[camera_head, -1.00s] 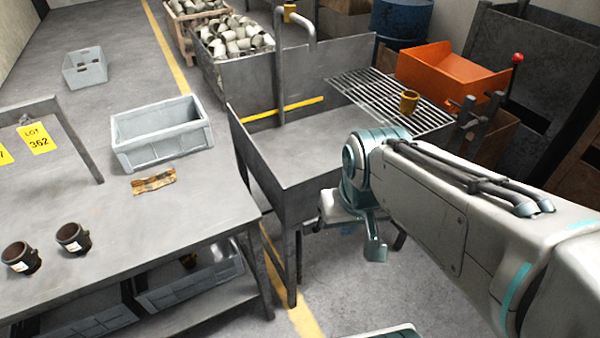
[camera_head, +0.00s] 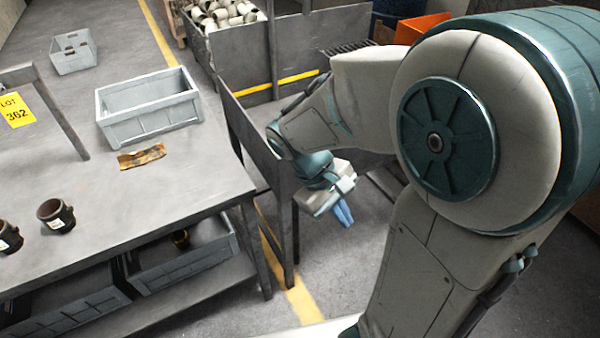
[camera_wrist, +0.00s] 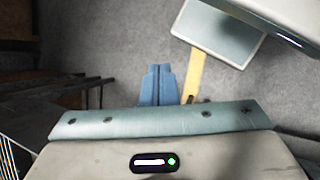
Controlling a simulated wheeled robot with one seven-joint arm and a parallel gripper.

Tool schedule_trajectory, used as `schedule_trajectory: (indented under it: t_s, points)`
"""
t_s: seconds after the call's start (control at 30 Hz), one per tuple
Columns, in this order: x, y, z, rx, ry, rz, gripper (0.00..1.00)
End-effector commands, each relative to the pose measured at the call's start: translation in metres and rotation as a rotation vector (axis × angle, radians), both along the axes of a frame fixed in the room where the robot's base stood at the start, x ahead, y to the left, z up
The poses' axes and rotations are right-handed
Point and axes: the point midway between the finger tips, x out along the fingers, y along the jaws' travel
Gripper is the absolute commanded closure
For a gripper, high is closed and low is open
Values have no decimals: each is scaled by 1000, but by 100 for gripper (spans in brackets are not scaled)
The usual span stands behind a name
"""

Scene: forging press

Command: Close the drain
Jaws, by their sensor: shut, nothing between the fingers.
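My gripper (camera_head: 343,215) is in front of the metal sink table (camera_head: 262,150), low beside its front edge and over the floor. Its blue fingers are together and empty. In the wrist view the fingers (camera_wrist: 158,84) point down at the bare grey floor, touching nothing. My arm covers most of the sink table's basin in the head view. I cannot make out a drain or its handle in either current view.
A workbench (camera_head: 120,215) on the left bears a grey crate (camera_head: 150,122), a brown rag (camera_head: 142,157) and dark pipe fittings (camera_head: 56,215). Crates sit on its lower shelf. An orange bin (camera_head: 420,28) stands behind my arm. Floor between bench and sink table is clear.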

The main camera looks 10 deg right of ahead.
Motion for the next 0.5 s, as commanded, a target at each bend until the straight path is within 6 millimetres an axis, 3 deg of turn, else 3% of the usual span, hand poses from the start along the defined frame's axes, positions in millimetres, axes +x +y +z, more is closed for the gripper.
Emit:
schedule_trajectory:
  t_s: [0.03, 0.27, 0.5]
  points:
    - [5, 1, -21, -60, 67, 58, 100]
    - [33, 1, -68, -352, 313, 306, 100]
    - [72, 21, -115, -706, 520, 558, 100]
